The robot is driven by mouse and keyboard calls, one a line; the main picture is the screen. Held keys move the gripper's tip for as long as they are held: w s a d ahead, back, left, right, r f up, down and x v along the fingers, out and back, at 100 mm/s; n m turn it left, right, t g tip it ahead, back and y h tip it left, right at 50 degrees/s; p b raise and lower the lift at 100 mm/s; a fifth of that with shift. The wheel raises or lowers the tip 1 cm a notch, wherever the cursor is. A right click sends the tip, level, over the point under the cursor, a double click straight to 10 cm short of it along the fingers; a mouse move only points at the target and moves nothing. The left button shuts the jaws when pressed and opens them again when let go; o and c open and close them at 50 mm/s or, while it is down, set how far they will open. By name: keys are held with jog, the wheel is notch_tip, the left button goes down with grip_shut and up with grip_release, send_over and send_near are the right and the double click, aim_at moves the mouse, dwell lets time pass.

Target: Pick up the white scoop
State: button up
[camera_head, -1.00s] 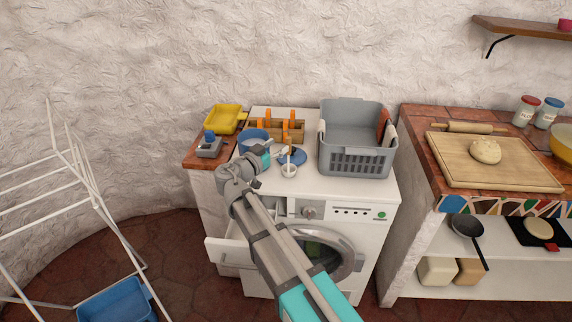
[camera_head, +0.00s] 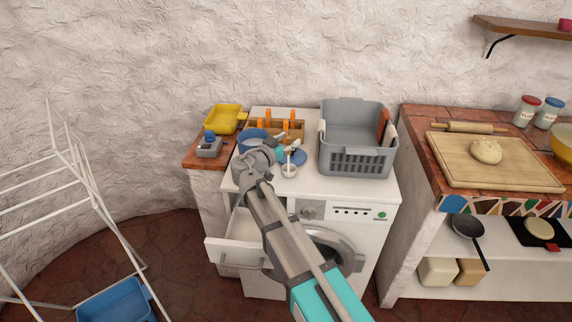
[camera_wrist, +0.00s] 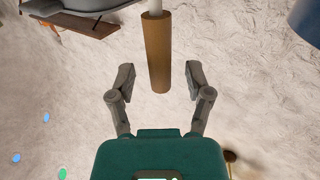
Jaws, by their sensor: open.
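The white scoop (camera_head: 289,171) stands on top of the white washing machine, its bowl low and its handle pointing up. In the wrist view its brown handle (camera_wrist: 157,52) hangs down from the top edge, with a short white part above it; the bowl is out of that view. My gripper (camera_wrist: 160,76) is open, with one finger on each side of the handle's end and a gap on both sides.
A blue plate-like piece (camera_head: 298,158) lies behind the scoop. A blue tub (camera_head: 250,135) and a wooden holder with orange-handled items (camera_head: 262,126) stand to the left and behind. A grey basket (camera_head: 355,160) is close on the right. The drawer (camera_head: 232,252) below is pulled out.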

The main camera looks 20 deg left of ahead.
dwell(0.4)
grip_shut()
